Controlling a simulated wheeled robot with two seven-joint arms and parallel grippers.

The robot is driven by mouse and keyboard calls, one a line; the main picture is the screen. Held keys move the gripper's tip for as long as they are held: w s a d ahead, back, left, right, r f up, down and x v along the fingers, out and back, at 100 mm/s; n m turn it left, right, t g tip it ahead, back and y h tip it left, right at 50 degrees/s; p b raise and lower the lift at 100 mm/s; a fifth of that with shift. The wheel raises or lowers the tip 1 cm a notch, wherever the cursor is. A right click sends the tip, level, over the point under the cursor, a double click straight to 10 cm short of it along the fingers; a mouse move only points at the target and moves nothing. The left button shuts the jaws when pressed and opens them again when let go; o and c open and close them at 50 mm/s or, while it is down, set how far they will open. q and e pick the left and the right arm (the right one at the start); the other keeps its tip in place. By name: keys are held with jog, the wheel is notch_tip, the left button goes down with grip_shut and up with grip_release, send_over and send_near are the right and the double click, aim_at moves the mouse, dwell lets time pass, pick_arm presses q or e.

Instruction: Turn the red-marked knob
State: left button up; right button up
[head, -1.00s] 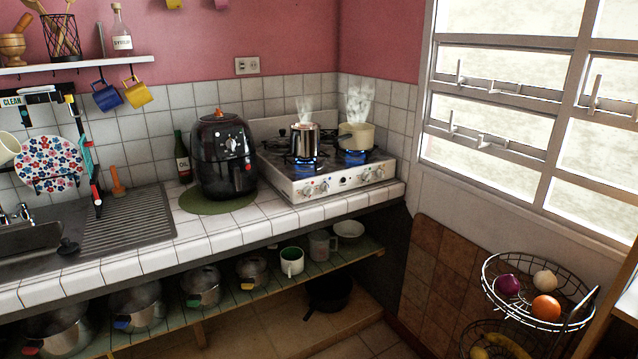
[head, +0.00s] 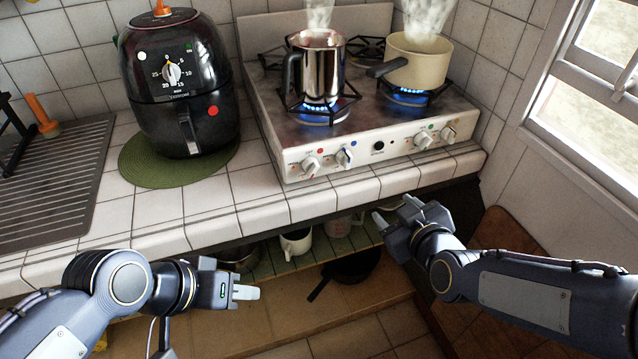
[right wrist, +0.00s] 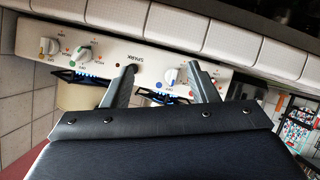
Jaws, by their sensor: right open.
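The stove's front panel (head: 400,150) carries several white knobs. The leftmost knob (head: 310,166) has a small red mark by it. The knob beside it (head: 344,157) has a blue mark. My right gripper (head: 394,212) is open and empty, below and to the right of these knobs, apart from the panel. In the right wrist view the panel shows upside down beyond the open fingers, with the blue-marked knob (right wrist: 170,75) between them; a finger hides the red-marked one. My left gripper (head: 245,292) is low in front of the counter; its finger gap is not clear.
A steaming steel pot (head: 318,65) and a cream pan (head: 418,62) stand over lit burners. A black air fryer (head: 180,100) with its own dial stands left of the stove. The counter edge (head: 240,215) overhangs a shelf with cookware.

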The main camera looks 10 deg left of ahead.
jog(key=w+a+f+n+t+y+b, duration=0.1)
jog(key=a+n+t+y, duration=0.1)
jog(key=a+n, duration=0.45)
jog(key=n+t+y, duration=0.1)
jog(key=n+y, duration=0.1)
send_near(313, 173)
jog(key=w, duration=0.1)
jog(key=shift+n, duration=0.25)
jog(key=x, duration=0.7)
jog(key=shift+a+r, duration=0.15)
jog(key=shift+a, duration=0.2)
jog(key=shift+w+a, duration=0.25)
jog(key=shift+w, duration=0.2)
pick_arm(q)
jog(key=shift+w+f, duration=0.1)
jog(key=shift+f, duration=0.7)
pick_arm(e)
jog(key=shift+c, duration=0.2)
jog(key=c, duration=0.9)
pick_arm(q)
jog(key=shift+f, duration=0.1)
